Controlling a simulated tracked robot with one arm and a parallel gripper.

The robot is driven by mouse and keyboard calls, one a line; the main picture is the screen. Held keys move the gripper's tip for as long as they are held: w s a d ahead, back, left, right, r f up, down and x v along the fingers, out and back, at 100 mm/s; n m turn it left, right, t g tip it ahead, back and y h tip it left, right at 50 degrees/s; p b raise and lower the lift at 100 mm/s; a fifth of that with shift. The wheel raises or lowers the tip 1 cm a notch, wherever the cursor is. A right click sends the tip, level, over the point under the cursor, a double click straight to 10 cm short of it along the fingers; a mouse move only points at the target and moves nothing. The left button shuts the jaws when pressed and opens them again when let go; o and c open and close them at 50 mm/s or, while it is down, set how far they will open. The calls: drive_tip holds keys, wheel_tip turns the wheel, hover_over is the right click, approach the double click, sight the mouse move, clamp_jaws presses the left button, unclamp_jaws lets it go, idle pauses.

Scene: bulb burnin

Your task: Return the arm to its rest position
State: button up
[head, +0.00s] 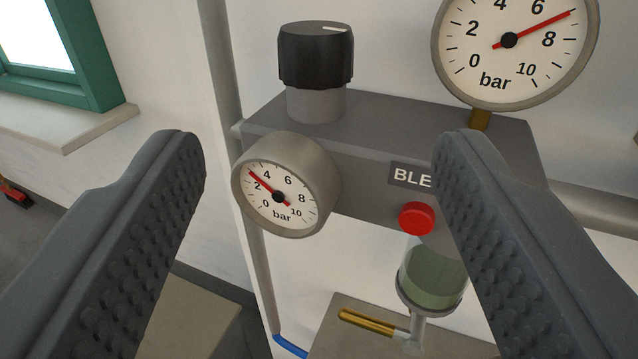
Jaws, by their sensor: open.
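My gripper (318,170) is open and empty, its two dark ridged fingers wide apart at the left and right of the head view. Between and beyond the fingers is a grey regulator block (385,140) on the wall. The right finger covers part of the block's label (409,177). No contact between the fingers and the block shows.
A large gauge (512,45) at upper right reads about 7 bar. A red button (416,218) sits above a clear bowl (432,275) with greenish content. A vertical pipe (225,75), a blue hose (290,346), a brass fitting (367,322) and a green-framed window (85,55) also show.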

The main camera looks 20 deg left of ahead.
drive_tip(key=s+d+r+m+h+p, duration=0.1)
drive_tip(key=s+d+r+m+h, duration=0.1)
drive_tip(key=s+d+r, duration=0.3)
drive_tip(key=s+d+r+m+g+h+p, duration=0.1)
drive_tip(key=s+d+r+h, duration=0.3)
drive_tip(key=d+r, duration=0.4)
wheel_tip(320, 180, up, 4)
drive_tip(key=shift+s+d+r+m+g+p, duration=0.25)
drive_tip(key=shift+s+d+m+p, duration=0.2)
drive_tip(key=shift+s, duration=0.3)
drive_tip(key=shift+a, duration=0.1)
idle(1.2)
